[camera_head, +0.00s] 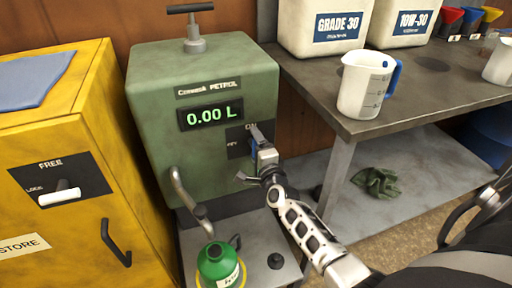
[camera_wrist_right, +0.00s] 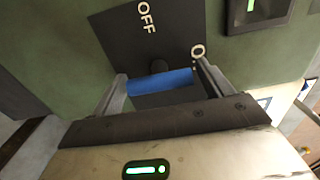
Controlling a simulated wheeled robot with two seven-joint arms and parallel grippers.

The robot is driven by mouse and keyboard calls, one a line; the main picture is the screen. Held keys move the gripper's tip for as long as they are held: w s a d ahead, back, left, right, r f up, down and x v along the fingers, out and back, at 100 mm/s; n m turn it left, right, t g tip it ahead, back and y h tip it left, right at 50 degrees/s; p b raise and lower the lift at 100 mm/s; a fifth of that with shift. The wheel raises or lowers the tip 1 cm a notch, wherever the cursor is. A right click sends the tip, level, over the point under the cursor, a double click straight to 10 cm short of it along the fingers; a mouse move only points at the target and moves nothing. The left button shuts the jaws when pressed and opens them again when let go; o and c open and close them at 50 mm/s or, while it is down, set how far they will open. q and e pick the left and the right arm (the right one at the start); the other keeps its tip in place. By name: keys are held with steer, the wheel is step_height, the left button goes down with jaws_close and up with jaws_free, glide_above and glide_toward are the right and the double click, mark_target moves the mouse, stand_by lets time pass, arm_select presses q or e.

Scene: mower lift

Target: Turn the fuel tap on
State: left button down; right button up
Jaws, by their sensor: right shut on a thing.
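The green petrol dispenser (camera_head: 205,90) has a dark plate (camera_head: 236,145) on its front, with ON at the top and OFF at the left. The fuel tap's blue lever (camera_wrist_right: 160,82) sits on this plate in the wrist view. It lies crosswise there, its right end towards the partly hidden ON lettering, its broad side facing OFF (camera_wrist_right: 147,17). My right gripper (camera_wrist_right: 160,74) is shut on the lever, one finger at each end. In the head view, my right gripper (camera_head: 257,143) covers most of the tap. My left gripper is out of view.
The display (camera_head: 211,114) reads 0.00 L. A bent spout (camera_head: 190,200) hangs above a green fuel bottle (camera_head: 217,262) on the lower shelf. A yellow cabinet (camera_head: 75,130) stands left. A workbench (camera_head: 425,95) with a white jug (camera_head: 362,85) stands right.

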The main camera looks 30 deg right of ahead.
steer(key=shift+a+f, duration=0.1)
steer(key=o, duration=0.9)
steer(key=p+v, duration=0.1)
steer(key=v, duration=1.5)
steer(key=shift+p, duration=0.3)
